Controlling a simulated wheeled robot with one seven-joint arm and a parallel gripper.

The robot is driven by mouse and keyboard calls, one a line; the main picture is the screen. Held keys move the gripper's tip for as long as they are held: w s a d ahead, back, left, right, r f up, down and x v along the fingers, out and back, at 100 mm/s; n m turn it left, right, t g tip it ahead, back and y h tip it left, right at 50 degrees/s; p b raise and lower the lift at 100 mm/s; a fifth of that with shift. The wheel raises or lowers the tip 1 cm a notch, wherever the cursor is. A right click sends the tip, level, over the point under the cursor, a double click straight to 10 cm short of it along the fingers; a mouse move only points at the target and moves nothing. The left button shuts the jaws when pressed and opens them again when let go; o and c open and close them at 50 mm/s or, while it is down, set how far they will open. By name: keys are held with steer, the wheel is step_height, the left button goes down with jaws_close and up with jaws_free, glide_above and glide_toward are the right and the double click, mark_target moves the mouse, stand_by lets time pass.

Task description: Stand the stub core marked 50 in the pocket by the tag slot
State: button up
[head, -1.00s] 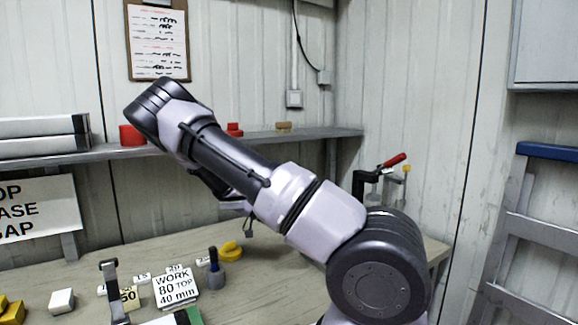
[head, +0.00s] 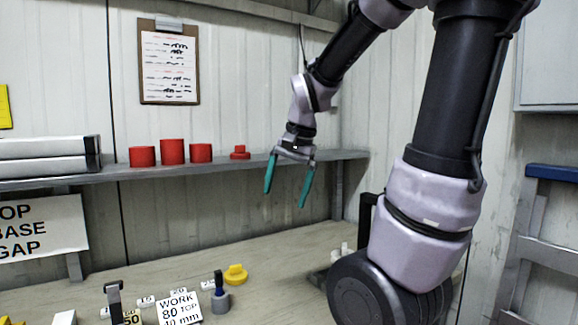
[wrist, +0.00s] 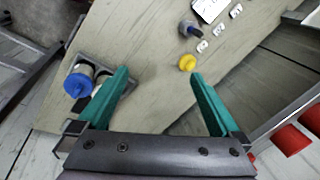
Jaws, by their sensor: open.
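My gripper (head: 286,193) is open and empty, its two teal fingers pointing down in front of the back shelf, above the bench. In the wrist view its fingers (wrist: 160,76) spread over the bench with nothing between them. I cannot make out a stub core marked 50. A dark rack (wrist: 128,86) at the left of the wrist view holds a blue-topped piece (wrist: 78,85) and pale pieces, partly hidden by a finger. I cannot make out the tag slot.
Red cylinders (head: 173,151) stand on the shelf (head: 120,174). The bench middle is clear.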

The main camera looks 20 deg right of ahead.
steer(key=s+a+r+n+t, duration=0.2)
steer(key=s+r+n+t, duration=0.2)
steer(key=s+r, duration=0.3)
steer(key=shift+s+a+n, duration=0.25)
steer(key=shift+s+n, duration=0.05)
steer(key=shift+n, duration=0.2)
stand_by(0.7)
